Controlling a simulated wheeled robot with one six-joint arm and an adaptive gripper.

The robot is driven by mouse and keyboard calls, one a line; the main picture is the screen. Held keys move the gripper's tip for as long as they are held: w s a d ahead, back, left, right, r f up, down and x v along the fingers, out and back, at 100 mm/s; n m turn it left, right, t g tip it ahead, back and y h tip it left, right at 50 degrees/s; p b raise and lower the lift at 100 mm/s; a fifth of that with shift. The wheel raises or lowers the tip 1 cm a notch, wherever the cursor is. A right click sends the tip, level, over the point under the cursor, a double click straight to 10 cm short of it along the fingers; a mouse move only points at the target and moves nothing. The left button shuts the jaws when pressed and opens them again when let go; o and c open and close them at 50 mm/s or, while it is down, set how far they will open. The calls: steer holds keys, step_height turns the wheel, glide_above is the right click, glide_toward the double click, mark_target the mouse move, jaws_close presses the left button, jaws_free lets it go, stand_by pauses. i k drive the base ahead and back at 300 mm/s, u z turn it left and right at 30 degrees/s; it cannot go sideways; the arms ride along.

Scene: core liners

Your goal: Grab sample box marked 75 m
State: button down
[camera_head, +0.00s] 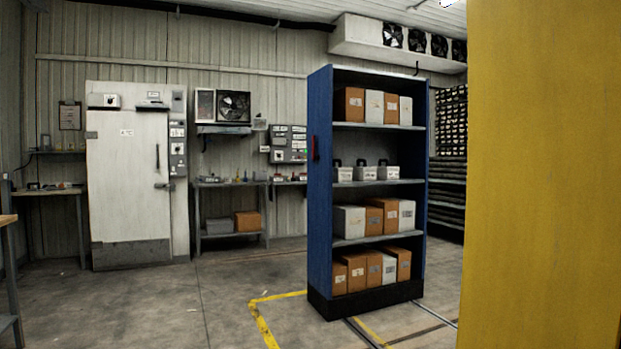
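A blue shelf unit (319,190) stands right of centre and holds sample boxes on its shelves. The top shelf has brown boxes (350,104) and white boxes (374,106). The second shelf has small white containers with dark handles (365,173). The third shelf has white boxes (349,221) and brown boxes (374,219). The bottom shelf has several mostly brown boxes (356,273). The labels are too small to read, so I cannot tell which box is marked 75 m. My gripper is not in view.
A large yellow surface (545,180) fills the right side, close by. Floor rails (362,335) and yellow floor lines (262,325) lie near the shelf's base. A white door (129,190) and workbenches (230,184) line the back wall. The floor left of the shelf is clear.

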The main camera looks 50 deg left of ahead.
mark_target(340, 173)
steer(key=u, duration=1.45)
